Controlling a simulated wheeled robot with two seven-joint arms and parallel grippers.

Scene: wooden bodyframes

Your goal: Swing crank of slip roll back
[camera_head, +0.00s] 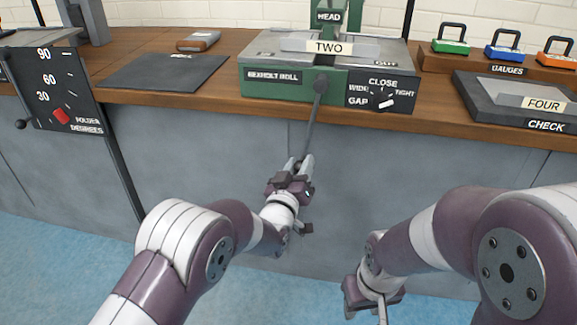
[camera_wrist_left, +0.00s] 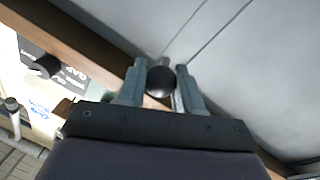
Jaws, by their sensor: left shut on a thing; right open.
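The slip roll is a green machine (camera_head: 262,84) on the bench, with a plate marked TWO (camera_head: 328,47) lying on its top. Its crank (camera_head: 313,115) is a dark arm hanging down from a hub on the front face, below the bench edge. My left gripper (camera_head: 301,163) is shut on the crank's lower end. In the left wrist view the round dark crank knob (camera_wrist_left: 160,80) sits between the two fingers (camera_wrist_left: 157,92). My right gripper (camera_head: 374,296) is low at the right, away from the machine; it is open and its fingertips are mostly hidden.
A dial (camera_head: 384,97) marked CLOSE, GAP, WIDE and TIGHT is right of the crank hub. A folder panel (camera_head: 58,85) with a lever stands at the left. A dark mat (camera_head: 165,72), coloured gauges (camera_head: 504,46) and a CHECK block (camera_head: 520,105) lie on the bench.

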